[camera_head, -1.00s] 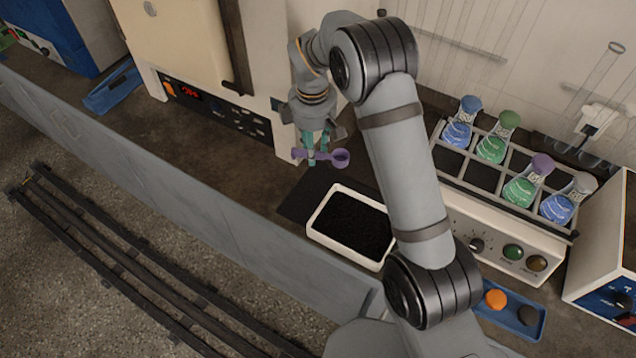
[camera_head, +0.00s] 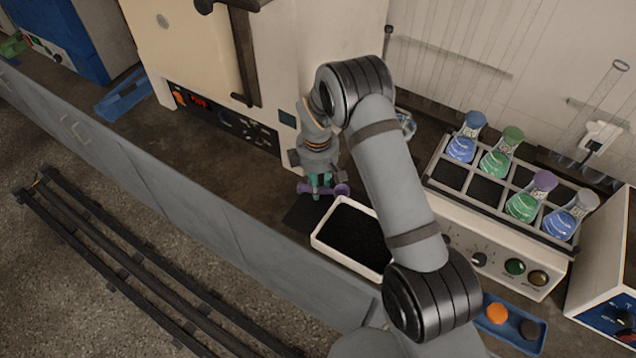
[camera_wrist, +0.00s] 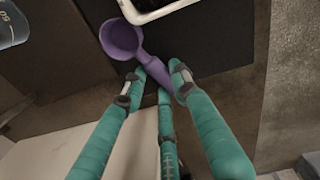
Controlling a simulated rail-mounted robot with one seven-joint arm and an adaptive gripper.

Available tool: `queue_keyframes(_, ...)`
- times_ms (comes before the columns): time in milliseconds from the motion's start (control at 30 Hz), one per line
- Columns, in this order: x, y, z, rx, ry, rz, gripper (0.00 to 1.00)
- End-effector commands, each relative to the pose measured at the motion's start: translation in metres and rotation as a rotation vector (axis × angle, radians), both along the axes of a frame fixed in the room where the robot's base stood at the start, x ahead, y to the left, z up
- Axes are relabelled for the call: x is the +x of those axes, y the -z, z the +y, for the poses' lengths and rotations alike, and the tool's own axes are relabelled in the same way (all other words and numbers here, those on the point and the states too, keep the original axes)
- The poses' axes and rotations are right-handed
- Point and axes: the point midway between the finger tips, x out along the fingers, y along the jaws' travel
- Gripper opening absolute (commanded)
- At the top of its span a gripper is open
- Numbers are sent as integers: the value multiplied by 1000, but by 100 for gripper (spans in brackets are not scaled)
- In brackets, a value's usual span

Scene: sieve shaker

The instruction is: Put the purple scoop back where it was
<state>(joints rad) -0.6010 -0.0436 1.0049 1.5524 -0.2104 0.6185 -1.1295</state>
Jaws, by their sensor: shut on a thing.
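The purple scoop (camera_head: 341,190) is in my gripper (camera_head: 320,188) in the head view, low over the left part of a dark mat (camera_head: 300,215). In the wrist view the scoop (camera_wrist: 122,40) has its round bowl at the upper left and its handle between the green fingers of my gripper (camera_wrist: 160,78). The fingers are shut on the handle. I cannot tell whether the scoop touches the mat. A white tray (camera_head: 318,243) of black granular material is just right of the scoop; its corner also shows at the top of the wrist view.
A cream oven-like cabinet (camera_head: 225,110) stands behind my gripper. A shaker with a rack of flasks (camera_head: 490,225) is at the right. A blue tray (camera_head: 530,345) holds an orange and a dark round piece. The bench left of the mat is clear.

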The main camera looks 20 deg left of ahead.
Motion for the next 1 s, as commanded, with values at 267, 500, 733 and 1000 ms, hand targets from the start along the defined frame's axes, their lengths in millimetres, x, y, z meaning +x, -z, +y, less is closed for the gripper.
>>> queue_keyframes(267, 0, 3, 0, 0, 0, 1, 36)
queue_keyframes(500, 0, 3, 0, -1, 0, 1, 47)
queue_keyframes(733, 0, 2, 0, 0, 0, 0, 47)
queue_keyframes(1000, 0, -31, 0, 4, 0, -6, 47)
